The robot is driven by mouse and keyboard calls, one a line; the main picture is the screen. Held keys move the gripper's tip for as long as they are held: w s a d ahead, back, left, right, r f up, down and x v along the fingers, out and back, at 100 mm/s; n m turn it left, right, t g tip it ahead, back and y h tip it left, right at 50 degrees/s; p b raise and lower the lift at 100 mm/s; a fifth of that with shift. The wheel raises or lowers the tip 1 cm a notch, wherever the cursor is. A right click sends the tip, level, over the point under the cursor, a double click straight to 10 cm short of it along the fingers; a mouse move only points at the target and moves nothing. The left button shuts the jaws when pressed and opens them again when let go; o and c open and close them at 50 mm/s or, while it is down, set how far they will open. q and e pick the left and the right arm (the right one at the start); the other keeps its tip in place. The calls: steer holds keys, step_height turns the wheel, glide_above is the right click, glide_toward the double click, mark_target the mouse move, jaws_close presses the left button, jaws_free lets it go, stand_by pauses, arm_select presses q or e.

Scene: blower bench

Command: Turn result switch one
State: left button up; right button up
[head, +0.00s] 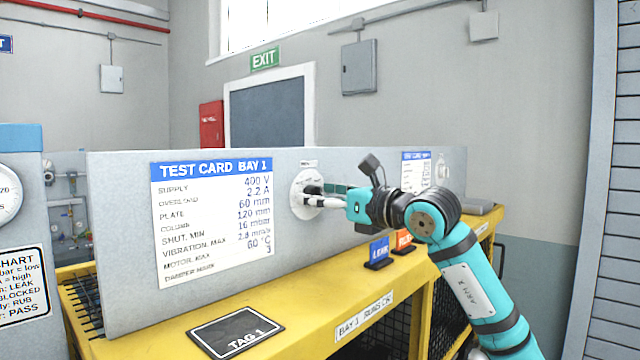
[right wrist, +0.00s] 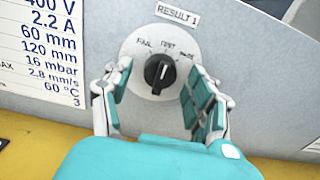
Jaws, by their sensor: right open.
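Result switch one is a black knob (right wrist: 160,72) on a round white dial (right wrist: 135,52) under a label reading RESULT 1 (right wrist: 178,14). The dial is marked FAIL, TEST and PASS, and the knob's pointer is up, close to TEST. In the head view the dial (head: 301,184) sits on the grey panel, right of the test card. My right gripper (right wrist: 167,92) is open, its fingers on either side of the knob with gaps showing; I cannot tell whether the tips touch the dial. It also shows in the head view (head: 312,197), partly covering the switch. My left gripper is out of view.
The grey panel (head: 120,230) stands on a yellow bench (head: 190,335). A TAG 1 plate (head: 236,331) lies in front. A blue LEAK sign (head: 379,252) and an orange sign (head: 404,241) stand below my right arm. A second switch (head: 442,166) is farther right.

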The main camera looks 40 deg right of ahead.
steer(key=shift+w, duration=0.25)
steer(key=c, duration=1.1)
steer(key=shift+c, duration=0.2)
steer(key=shift+n, duration=0.3)
steer(key=shift+n+b, duration=0.45)
steer(key=shift+n, duration=0.05)
steer(key=shift+n+b, duration=0.35)
steer(key=shift+n, duration=0.85)
steer(key=n, duration=0.4)
steer(key=shift+n, duration=0.4)
